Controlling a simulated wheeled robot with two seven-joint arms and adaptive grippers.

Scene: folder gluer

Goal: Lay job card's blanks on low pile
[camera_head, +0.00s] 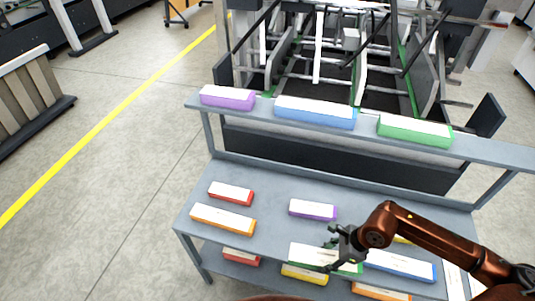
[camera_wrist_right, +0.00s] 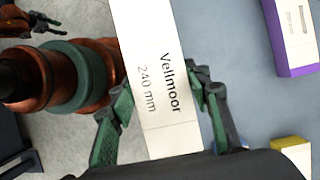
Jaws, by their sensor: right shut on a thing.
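My right gripper (camera_head: 338,243) is shut on a white-topped bundle of blanks with green sides (camera_head: 312,252), above the front of the table. In the right wrist view its fingers grip both long sides of this bundle (camera_wrist_right: 150,60), whose top reads "Vellmoor 240 mm". On the raised back shelf stand a purple pile (camera_head: 227,97), a blue pile (camera_head: 315,112) and a green pile (camera_head: 415,130); I cannot tell which is lowest. My left gripper (camera_wrist_right: 42,20) shows small at the top left of the right wrist view, its jaws unclear.
On the table lie red (camera_head: 231,193), orange (camera_head: 222,219), purple (camera_head: 313,210) and blue (camera_head: 400,265) bundles. A yellow bundle is partly hidden behind my right arm. More bundles, including a yellow one (camera_head: 304,274), lie lower in front. A machine (camera_head: 340,60) stands behind the shelf.

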